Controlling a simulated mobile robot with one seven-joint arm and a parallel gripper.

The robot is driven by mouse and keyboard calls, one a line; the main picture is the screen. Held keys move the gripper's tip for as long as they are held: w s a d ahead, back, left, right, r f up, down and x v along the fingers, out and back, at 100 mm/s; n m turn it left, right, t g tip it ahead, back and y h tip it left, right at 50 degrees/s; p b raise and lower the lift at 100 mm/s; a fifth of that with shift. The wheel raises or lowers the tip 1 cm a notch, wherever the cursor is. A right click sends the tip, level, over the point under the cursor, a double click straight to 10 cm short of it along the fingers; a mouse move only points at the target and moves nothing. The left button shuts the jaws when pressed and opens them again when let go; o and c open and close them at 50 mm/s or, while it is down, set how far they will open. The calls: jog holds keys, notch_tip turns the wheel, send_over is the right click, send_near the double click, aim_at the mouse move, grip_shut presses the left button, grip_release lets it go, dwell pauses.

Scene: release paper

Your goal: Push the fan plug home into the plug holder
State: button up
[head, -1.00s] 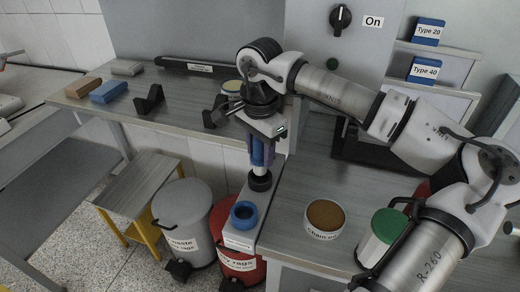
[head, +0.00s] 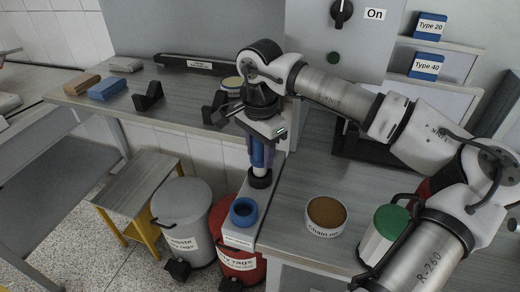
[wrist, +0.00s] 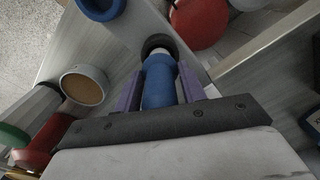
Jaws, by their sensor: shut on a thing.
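My gripper (wrist: 160,92) has purple fingers, shut on the blue body of the fan plug (wrist: 159,85). The plug also shows in the head view (head: 257,154), roughly upright below my wrist. A short pale section shows at its lower end, above a dark round piece (wrist: 157,45) on the grey ledge. That piece, apparently the plug holder, also shows in the head view (head: 260,179). The pale end is lined up with it and seems to meet it; how deep it sits is hidden. A separate blue ring (head: 243,211) stands on the ledge nearer the front.
A round tin (head: 326,213) and a green-lidded container (head: 385,230) stand on the bench at right. Grey and red bins (head: 233,245) stand below the ledge. An upright panel with a knob (head: 341,12) rises behind my arm.

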jog(key=shift+f+b, duration=1.15)
jog(key=shift+f, duration=0.25)
jog(key=o, duration=1.2)
jog(key=shift+r, duration=0.15)
notch_tip(320, 180, up, 14)
jog(key=shift+f+b, duration=0.15)
jog(key=shift+b, duration=0.2)
